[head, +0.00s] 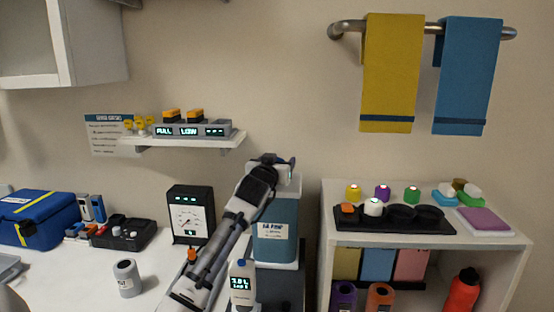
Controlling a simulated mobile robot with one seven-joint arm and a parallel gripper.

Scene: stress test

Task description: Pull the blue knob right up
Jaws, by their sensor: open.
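A blue box-like pump unit (275,235) with a white label stands behind my arm, right of the gauge. Its label is too small to read surely. My gripper (283,163) is at the top of this unit, over its pale lid (289,183). The gripper is open. No blue knob shows clearly; a small bluish bit at the gripper's end is too small to identify. My wrist covers the left part of the unit's top, and whether the fingers touch anything cannot be told.
A black gauge (190,214) stands close left of my arm, and a handheld meter (242,285) in front. A wall shelf (190,140) with displays hangs above left. A white shelf unit (480,250) stands right. Wall above the pump is clear.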

